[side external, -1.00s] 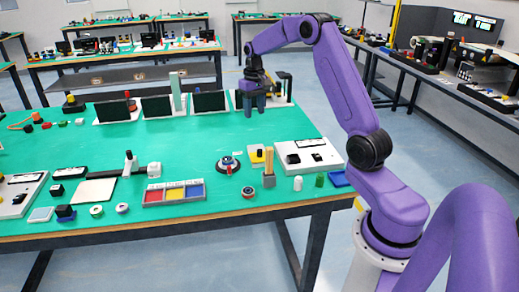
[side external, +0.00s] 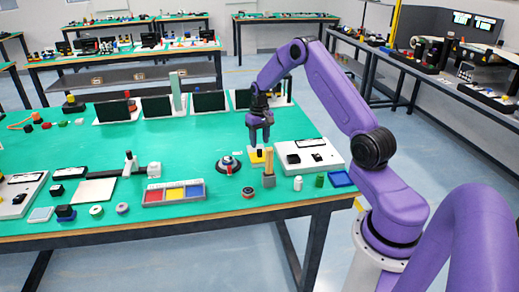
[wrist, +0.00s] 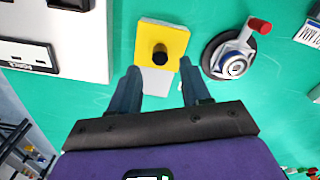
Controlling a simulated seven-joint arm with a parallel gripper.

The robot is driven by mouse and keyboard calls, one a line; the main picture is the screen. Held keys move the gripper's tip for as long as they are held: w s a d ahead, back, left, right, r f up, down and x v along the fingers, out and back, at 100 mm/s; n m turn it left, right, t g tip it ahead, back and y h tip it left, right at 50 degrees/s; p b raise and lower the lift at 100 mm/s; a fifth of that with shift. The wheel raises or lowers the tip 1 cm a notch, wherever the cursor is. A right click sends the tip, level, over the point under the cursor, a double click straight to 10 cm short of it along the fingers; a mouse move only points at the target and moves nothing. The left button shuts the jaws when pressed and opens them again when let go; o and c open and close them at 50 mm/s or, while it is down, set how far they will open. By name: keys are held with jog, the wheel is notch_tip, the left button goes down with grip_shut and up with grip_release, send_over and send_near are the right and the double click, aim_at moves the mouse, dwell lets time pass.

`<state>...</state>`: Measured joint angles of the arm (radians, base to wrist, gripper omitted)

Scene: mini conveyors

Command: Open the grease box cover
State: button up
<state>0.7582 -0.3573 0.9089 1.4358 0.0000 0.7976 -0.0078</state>
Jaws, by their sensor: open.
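The grease box is most likely the small box with a yellow cover (wrist: 172,40) and a round black knob (wrist: 160,56); a pale part shows at its near edge in the wrist view. In the side view the yellow box (side external: 254,158) sits on the green table, partly hidden behind my gripper. My gripper (side external: 259,142) points down above it. In the wrist view my gripper (wrist: 158,68) is open, with one finger on each side of the knob's line and nothing held between them.
A round black device with a red handle (wrist: 232,58) stands right of the box in the wrist view. A white panel (wrist: 90,48) lies to its left.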

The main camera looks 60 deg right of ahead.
aim_at(259, 150)
jog(key=shift+f, duration=2.25)
grip_shut()
